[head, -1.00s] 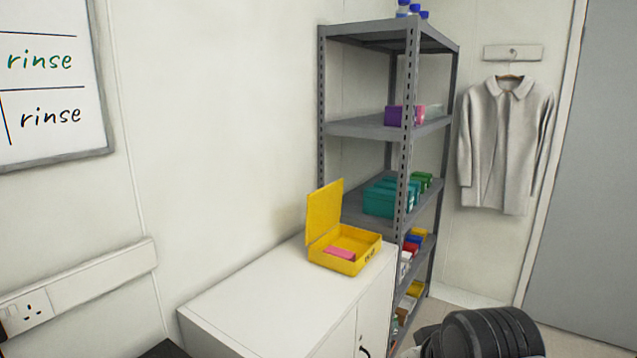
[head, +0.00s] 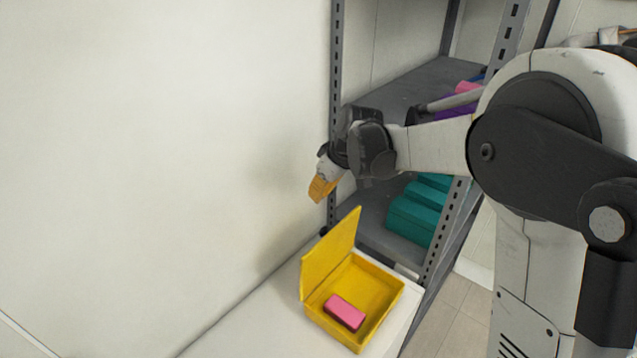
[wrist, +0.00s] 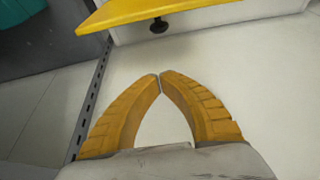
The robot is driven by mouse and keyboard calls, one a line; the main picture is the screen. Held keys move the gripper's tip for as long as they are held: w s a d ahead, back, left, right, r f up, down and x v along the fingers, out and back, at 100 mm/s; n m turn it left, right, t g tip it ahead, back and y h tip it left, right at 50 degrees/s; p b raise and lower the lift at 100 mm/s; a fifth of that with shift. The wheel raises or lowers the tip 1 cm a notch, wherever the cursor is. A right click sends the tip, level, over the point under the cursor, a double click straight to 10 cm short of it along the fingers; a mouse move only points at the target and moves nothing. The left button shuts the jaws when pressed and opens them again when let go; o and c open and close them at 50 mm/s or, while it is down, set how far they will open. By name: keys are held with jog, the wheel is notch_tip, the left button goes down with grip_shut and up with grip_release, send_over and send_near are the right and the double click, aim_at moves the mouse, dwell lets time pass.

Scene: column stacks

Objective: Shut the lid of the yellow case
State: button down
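The yellow case (head: 384,288) sits on the white cabinet with its lid (head: 331,258) raised on the left, wall side. A pink block (head: 345,312) lies inside the case. My gripper (head: 318,198) is above and behind the raised lid, near the wall, and apart from it. In the wrist view its orange fingers (wrist: 159,76) meet at the tips with nothing between them. A yellow edge, seemingly the lid (wrist: 150,13), crosses the top of the wrist view beyond the fingertips.
The white cabinet top (head: 262,322) is clear in front of the case. A grey shelf rack (head: 375,222) with teal boxes (head: 412,219) stands close behind and to the right. The bare wall (head: 150,150) is on the left.

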aim_at(326, 250)
notch_tip(326, 250, down, 9)
jog(key=b, duration=0.1)
jog(key=shift+s+a+f, duration=0.15)
jog(key=shift+s, duration=0.05)
dwell(0.4)
dwell(0.3)
